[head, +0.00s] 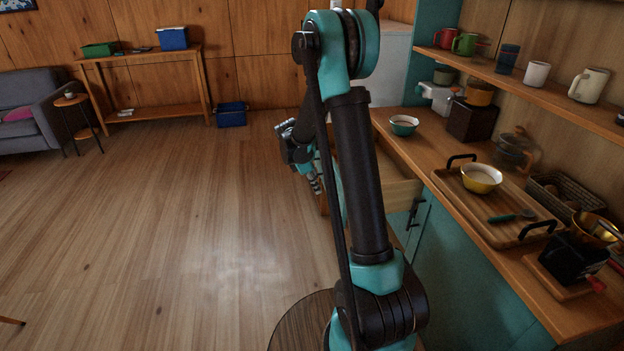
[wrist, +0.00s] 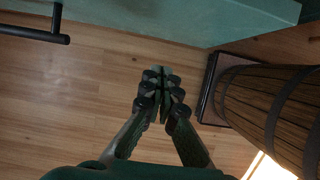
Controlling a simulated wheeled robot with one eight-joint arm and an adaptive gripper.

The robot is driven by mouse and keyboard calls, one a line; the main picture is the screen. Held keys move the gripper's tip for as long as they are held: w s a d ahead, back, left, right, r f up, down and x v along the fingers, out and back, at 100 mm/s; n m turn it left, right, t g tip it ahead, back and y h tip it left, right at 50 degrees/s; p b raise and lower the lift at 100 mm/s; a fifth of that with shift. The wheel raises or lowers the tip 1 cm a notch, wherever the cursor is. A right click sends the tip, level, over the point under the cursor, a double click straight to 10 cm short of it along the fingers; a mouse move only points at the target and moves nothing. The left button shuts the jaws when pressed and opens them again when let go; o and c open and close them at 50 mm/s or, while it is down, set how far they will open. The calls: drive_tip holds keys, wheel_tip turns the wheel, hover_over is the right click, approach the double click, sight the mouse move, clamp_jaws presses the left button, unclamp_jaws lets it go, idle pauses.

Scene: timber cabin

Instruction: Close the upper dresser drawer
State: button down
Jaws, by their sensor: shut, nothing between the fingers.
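An open drawer with pale wooden sides (head: 402,192) juts out from the teal dresser under the counter in the head view; my arm hides much of it. In the wrist view a teal panel (wrist: 190,18) crosses the top, with a black bar handle (wrist: 38,34) at upper left. I cannot tell for sure whether this panel is the drawer front. My gripper (wrist: 160,78) is shut and empty, over the floor and below the panel in the picture, apart from it. In the head view my gripper (head: 316,186) hangs at the drawer's left, partly hidden behind my arm.
A wooden barrel (wrist: 275,105) stands close to my gripper's right in the wrist view. Open floor (head: 190,220) lies to the left.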

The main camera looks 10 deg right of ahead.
drive_tip(key=shift+d+f, duration=0.4)
drive_tip(key=shift+d, duration=0.45)
drive_tip(key=shift+d+f, duration=0.35)
drive_tip(key=shift+d, duration=0.45)
drive_tip(key=shift+d+f, duration=0.4)
drive_tip(key=shift+d, duration=0.45)
drive_tip(key=d, duration=3)
drive_tip(key=shift+s+d, duration=0.1)
drive_tip(key=shift+d, duration=0.4)
